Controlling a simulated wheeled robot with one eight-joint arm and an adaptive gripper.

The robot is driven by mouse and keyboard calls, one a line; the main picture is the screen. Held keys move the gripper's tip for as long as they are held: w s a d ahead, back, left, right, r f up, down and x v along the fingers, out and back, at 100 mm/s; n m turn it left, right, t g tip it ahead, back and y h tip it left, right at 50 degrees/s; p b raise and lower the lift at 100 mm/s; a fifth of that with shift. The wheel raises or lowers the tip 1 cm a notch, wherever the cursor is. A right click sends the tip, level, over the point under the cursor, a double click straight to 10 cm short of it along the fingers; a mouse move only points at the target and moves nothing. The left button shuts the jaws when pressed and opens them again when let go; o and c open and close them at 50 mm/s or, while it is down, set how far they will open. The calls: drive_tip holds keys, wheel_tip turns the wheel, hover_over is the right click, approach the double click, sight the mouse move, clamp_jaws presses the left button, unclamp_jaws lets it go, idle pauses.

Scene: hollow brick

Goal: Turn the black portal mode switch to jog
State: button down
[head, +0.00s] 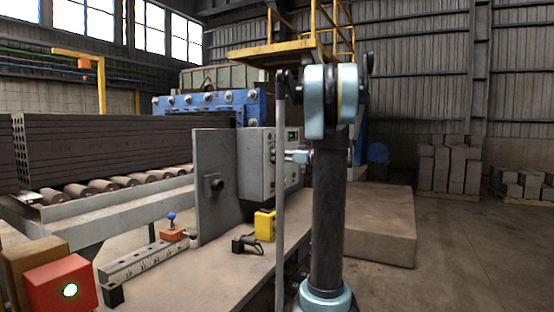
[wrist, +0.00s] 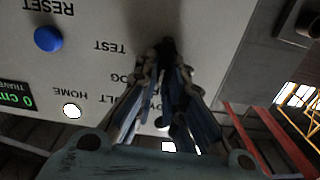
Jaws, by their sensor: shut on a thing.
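The grey control panel (head: 258,165) stands upright at the middle of the head view, with its face turned right toward my arm. My gripper (head: 297,157) is up against that face. In the wrist view the panel face is upside down, and my gripper (wrist: 167,68) has its fingers closed together around the black switch (wrist: 168,44). Only a dark bit of the switch shows at the fingertips; its pointer is hidden. The labels TEST, a partly covered "OG" and a partly covered "LT" lie left of the fingers.
A blue button (wrist: 48,39) sits under RESET, and a white button (wrist: 72,110) is by HOME. A green display (wrist: 17,98) is at the left edge. A yellow box (head: 265,226) stands on the bench below the panel. A grey upright plate (head: 212,200) stands left of it.

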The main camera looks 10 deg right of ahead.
drive_tip(key=shift+w+d+f+m, duration=0.1)
drive_tip(key=shift+w+d+m, duration=0.1)
drive_tip(key=shift+m, duration=1.2)
drive_tip(key=shift+w+d+f+m, duration=0.1)
drive_tip(key=shift+w+d+m, duration=0.15)
drive_tip(key=shift+m, duration=1.15)
drive_tip(key=shift+w+d+m, duration=0.15)
drive_tip(key=shift+w+m, duration=0.05)
drive_tip(key=shift+m, duration=1.2)
drive_tip(key=c, duration=1.7)
unclamp_jaws()
drive_tip(key=shift+f, duration=0.1)
drive_tip(key=v, duration=1.2)
